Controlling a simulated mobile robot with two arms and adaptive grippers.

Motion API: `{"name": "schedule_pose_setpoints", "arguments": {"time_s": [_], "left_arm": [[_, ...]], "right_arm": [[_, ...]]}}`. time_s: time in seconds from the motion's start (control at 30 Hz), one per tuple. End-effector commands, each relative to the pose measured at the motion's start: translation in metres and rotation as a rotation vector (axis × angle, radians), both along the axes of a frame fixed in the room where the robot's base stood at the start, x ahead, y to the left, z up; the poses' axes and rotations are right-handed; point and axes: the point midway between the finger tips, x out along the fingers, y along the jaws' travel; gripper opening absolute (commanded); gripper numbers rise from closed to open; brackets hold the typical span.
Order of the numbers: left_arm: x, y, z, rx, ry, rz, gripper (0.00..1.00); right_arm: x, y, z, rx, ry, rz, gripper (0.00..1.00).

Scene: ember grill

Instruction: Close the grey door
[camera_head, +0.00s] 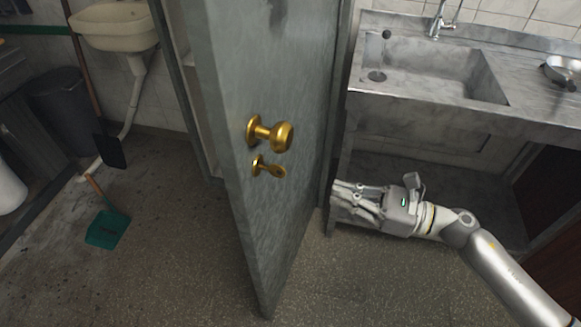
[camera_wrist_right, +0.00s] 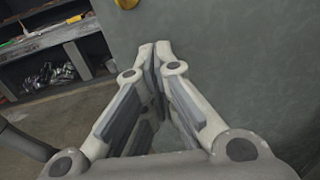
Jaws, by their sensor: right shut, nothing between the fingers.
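The grey door (camera_head: 282,205) stands open in the middle of the head view, its free edge towards me. My left gripper is not in view.
A metal sink counter (camera_head: 440,90) stands at the right, behind my right arm. At the left are a washbasin (camera_head: 115,27), a dark bin (camera_head: 62,100) and a green dustpan (camera_head: 107,228). The floor left of the door is largely clear.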

Motion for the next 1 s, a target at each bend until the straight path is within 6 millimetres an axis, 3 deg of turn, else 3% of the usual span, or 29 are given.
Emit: {"name": "schedule_pose_setpoints", "arguments": {"time_s": [0.17, 0.63, 0.8, 1.0], "left_arm": [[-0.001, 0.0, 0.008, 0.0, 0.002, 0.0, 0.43], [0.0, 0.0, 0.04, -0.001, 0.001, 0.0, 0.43], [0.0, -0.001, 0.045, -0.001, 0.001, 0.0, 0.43], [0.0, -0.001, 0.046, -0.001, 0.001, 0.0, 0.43]], "right_arm": [[0.008, 0.017, 0.003, 0.0, -0.004, 0.003, 0.0], [0.048, 0.104, 0.004, 0.002, -0.001, 0.002, 0.0], [0.056, 0.12, 0.001, 0.0, 0.0, 0.002, 0.0], [0.058, 0.126, 0.0, -0.002, -0.001, 0.002, 0.0]]}}
